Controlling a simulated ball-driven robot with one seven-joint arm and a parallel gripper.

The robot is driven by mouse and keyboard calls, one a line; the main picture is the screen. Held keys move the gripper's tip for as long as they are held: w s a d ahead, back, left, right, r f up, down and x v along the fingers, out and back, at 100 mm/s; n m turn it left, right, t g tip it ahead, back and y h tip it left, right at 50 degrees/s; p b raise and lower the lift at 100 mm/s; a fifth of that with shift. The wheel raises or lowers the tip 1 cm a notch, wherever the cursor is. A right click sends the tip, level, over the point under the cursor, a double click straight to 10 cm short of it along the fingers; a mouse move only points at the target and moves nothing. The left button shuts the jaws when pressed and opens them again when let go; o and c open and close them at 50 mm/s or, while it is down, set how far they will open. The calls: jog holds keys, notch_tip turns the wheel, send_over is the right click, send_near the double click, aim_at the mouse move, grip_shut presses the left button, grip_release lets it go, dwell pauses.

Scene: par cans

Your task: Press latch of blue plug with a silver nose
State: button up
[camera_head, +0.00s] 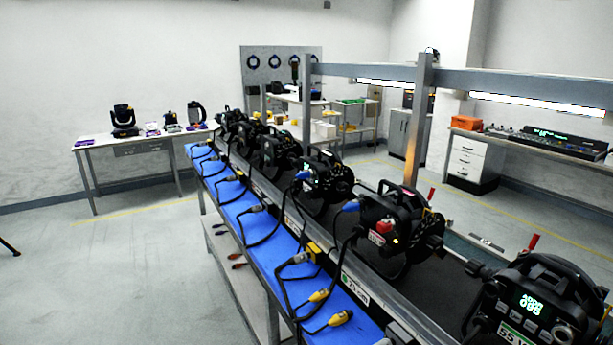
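A blue plug (350,207) sits at the left side of a black par can (402,225) in the middle of the row. Another blue plug (302,175) sits beside the par can behind it (327,183). Both are small here, and I cannot make out a silver nose or a latch on either. Yellow plugs with black cables lie on the blue strip, such as one near the front (340,318) and one behind it (319,296). My gripper does not show in this view.
The par cans stand along a long bench with a blue front strip (262,240). A grey post (418,125) and overhead beam rise behind them. A front par can (535,300) fills the lower right. A side table (130,140) stands at left.

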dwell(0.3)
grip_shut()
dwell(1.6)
